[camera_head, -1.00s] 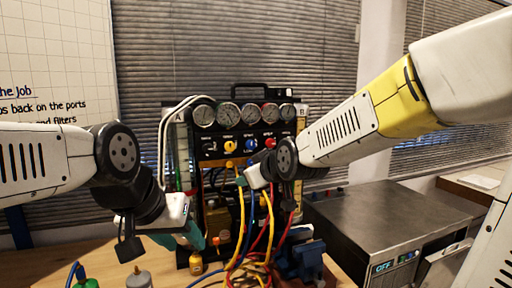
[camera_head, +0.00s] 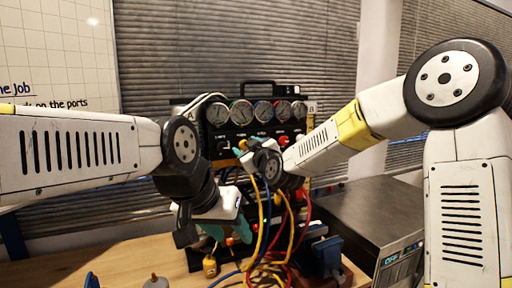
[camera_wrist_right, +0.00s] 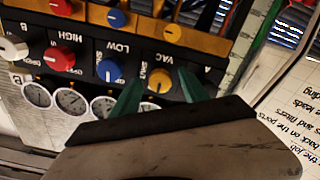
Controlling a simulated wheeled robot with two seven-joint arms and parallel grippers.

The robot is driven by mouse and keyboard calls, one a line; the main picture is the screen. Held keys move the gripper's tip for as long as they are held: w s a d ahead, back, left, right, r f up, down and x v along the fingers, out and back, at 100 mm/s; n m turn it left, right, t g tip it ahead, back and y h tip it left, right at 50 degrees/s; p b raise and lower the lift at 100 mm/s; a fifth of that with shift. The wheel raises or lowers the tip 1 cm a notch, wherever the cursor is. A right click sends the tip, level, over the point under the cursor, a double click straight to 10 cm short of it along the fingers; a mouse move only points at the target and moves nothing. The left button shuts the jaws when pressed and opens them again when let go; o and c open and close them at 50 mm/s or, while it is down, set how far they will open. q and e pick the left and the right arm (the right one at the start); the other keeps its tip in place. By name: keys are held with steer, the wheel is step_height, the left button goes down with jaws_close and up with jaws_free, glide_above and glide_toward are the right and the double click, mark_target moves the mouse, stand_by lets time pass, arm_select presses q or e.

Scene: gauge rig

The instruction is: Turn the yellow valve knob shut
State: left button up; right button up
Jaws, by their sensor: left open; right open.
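The yellow valve knob (camera_wrist_right: 160,80) sits under the VAC label on the black gauge panel (camera_head: 220,146). In the right wrist view, my right gripper (camera_wrist_right: 160,90) is open, with one teal finger on each side of the knob. I cannot tell whether the fingers touch it. In the head view, the knob (camera_head: 243,144) shows just above my right gripper (camera_head: 246,157), whose hand hides part of the panel. My left gripper (camera_head: 213,232) is open, lower down in front of the rig, apart from the knob.
A blue knob (camera_wrist_right: 109,70) and a red knob (camera_wrist_right: 59,59) sit beside the yellow one. Yellow, blue and red hoses (camera_head: 262,235) hang in front of the rig. A metal box (camera_head: 365,220) stands right.

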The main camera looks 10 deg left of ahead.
steer(key=shift+w+a, duration=0.35)
steer(key=shift+w, duration=0.1)
steer(key=shift+c, duration=0.2)
jaws_close()
